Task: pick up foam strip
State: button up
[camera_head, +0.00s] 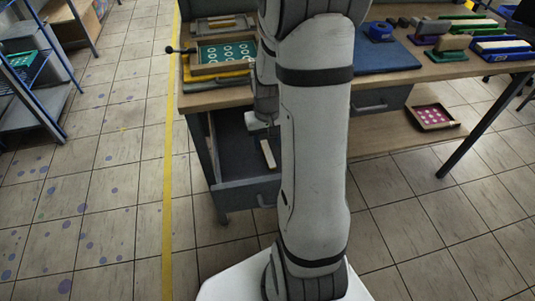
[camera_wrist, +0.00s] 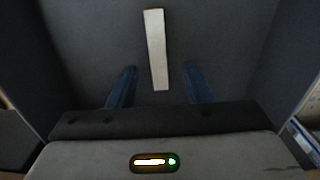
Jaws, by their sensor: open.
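The foam strip (camera_wrist: 155,48) is a long, narrow, pale piece lying on the dark floor of an open drawer. It also shows in the head view (camera_head: 268,154), lying in the drawer (camera_head: 235,171) under the workbench. My gripper (camera_wrist: 160,82) is open, with its two blue fingers apart in the wrist view. The near end of the strip appears between the fingertips in the picture, and the rest extends beyond them. Height above the strip is hard to tell. In the head view my arm hides much of the drawer's right side and most of the gripper.
The drawer walls (camera_wrist: 283,65) rise on both sides. A pink dotted frame (camera_head: 433,117) lies on the lower shelf. Tiled floor is open at left.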

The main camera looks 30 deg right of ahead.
aim_at(268, 152)
notch_tip(268, 152, down, 5)
jog(key=shift+d+r, duration=0.15)
jog(key=shift+r, duration=0.05)
grip_shut()
dwell(0.4)
